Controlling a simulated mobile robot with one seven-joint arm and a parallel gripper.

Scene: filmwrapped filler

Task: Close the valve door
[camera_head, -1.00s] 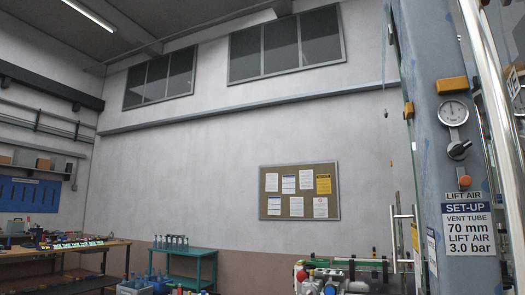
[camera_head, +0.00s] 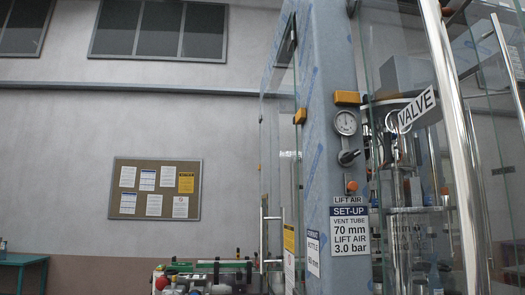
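A white tag reading VALVE (camera_head: 416,108) shows tilted at the right, over the glass front of a machine. A glass panel (camera_head: 385,60) with a thick chrome bar (camera_head: 452,130) stands close to me there. The bar leans and looks like a door handle. Behind the glass are metal tubes and fittings (camera_head: 405,190). Overlapping panes and reflections hide whether this door stands open and by how much. Another glass panel (camera_head: 278,150) with a slim upright handle (camera_head: 263,235) is left of the blue-grey column. My gripper is not in view.
The blue-grey column (camera_head: 318,120) carries a gauge (camera_head: 346,122), a black knob, an orange button and a SET-UP sign (camera_head: 350,232). Equipment (camera_head: 205,277) stands low in the middle. A notice board (camera_head: 154,188) hangs on the wall. A teal table (camera_head: 22,262) is at the far left.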

